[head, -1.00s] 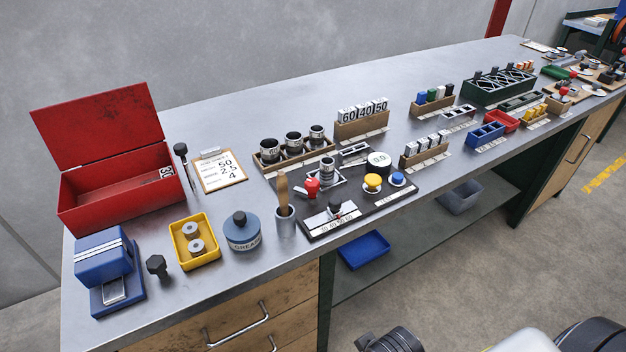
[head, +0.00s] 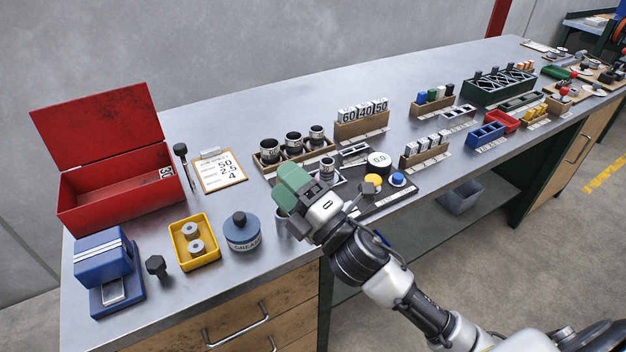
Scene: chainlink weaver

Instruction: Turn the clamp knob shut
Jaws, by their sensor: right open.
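The black fixture board (head: 408,186) lies near the bench's front edge. Its red knob and the black-topped part beside its scale are hidden now behind my right gripper (head: 289,188) and wrist. My right gripper, with green fingers, is open over the left part of the board. I cannot tell whether it touches the knob, or how the knob is turned. A dark ring-shaped part (head: 327,168) still shows on the board just behind the gripper. My left gripper is not in view.
A round display reading 0.0 (head: 379,159), a yellow button (head: 373,180) and a blue button (head: 398,178) sit right of the gripper. A grease tin (head: 242,232) and yellow tray (head: 194,242) stand left. The bench's back strip (head: 230,115) is clear.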

